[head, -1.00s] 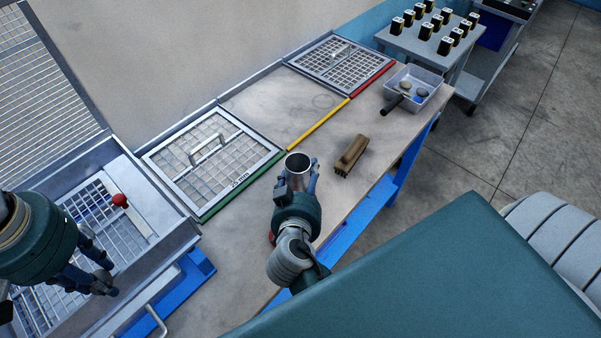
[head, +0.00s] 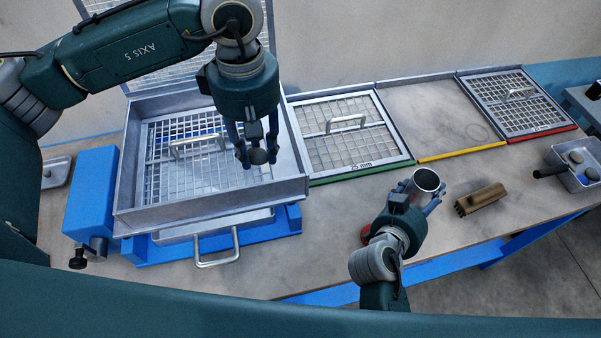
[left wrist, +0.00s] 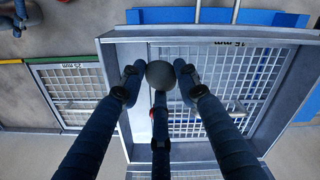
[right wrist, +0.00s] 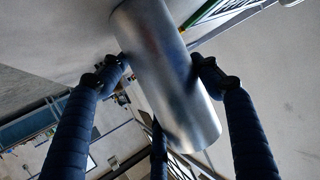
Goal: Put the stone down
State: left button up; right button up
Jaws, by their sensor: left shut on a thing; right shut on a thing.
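The stone (head: 258,157), a dark grey round one, is between the fingertips of my left gripper (head: 257,153). The left wrist view shows the stone (left wrist: 160,75) gripped by the fingers. My left gripper points down over the right part of a metal box with a sieve mesh (head: 185,185); the stone's height over the mesh is hard to judge. My right gripper (head: 423,195) is shut on a shiny metal cylinder (head: 426,181), open at its top, over the front of the bench. The cylinder (right wrist: 168,75) fills the middle of the right wrist view.
A sieve frame marked 25 mm (head: 355,135) lies right of the box, behind a green strip (head: 362,170). A farther sieve frame (head: 520,100) lies behind a red strip. Bench between is partly bare.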

pick_arm(q)
jog(key=w+d+n, duration=0.2)
jog(key=n, duration=0.1)
jog(key=w+d+r+n, duration=0.1)
jog(key=d+n, duration=0.1)
jog(key=n, duration=0.1)
jog(key=w+d+r+n, duration=0.1)
jog(key=w+d+n, duration=0.1)
jog(key=d+n, duration=0.1)
jog(key=shift+w+r, duration=0.2)
jog(key=shift+w, duration=0.1)
jog(key=w+d+n, duration=0.2)
jog(key=d+n, duration=0.2)
jog(key=n, duration=1.6)
send_over(333, 210)
notch_tip(333, 210, down, 14)
jog(key=f, duration=0.1)
notch_tip(333, 210, down, 9)
jog(key=shift+f, duration=0.15)
jog(key=shift+f, duration=0.15)
jog(key=o, duration=1.2)
